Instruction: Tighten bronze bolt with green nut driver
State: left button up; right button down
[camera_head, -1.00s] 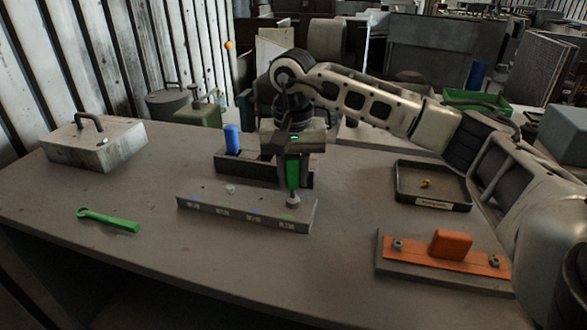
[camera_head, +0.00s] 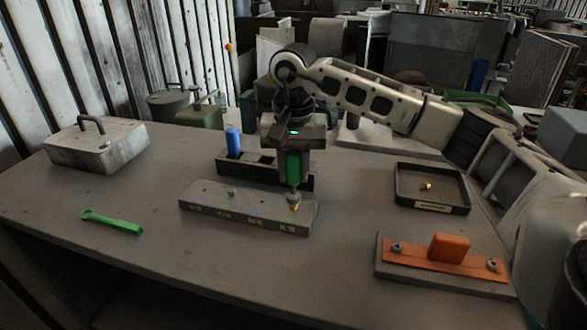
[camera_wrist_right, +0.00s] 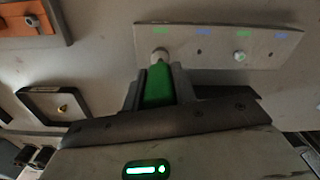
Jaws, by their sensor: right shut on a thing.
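My right gripper (camera_head: 292,165) is shut on the green nut driver (camera_head: 293,168) and holds it upright over the right end of the grey block (camera_head: 240,211). The driver's metal socket points down. A bronze bolt (camera_head: 294,207) shows just below the socket at the block's right end; whether they touch is hard to tell. In the right wrist view the green driver (camera_wrist_right: 158,85) sits between the fingers, and its socket hides the bolt. A second bronze bolt (camera_head: 427,186) lies in the dark tray (camera_head: 432,208). My left gripper is out of view.
A silver bolt (camera_head: 232,192) stands in the block's left part. Behind is a dark holder (camera_head: 228,168) with a blue-handled tool (camera_head: 233,141). A green wrench (camera_head: 111,222), a metal box (camera_head: 97,148) and an orange-topped fixture (camera_head: 420,257) lie around. The front middle table is clear.

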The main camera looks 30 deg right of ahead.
aim_at(293, 151)
jog(key=shift+r+p, duration=2.15)
jog(key=shift+r, duration=1)
jog(key=shift+f, duration=0.1)
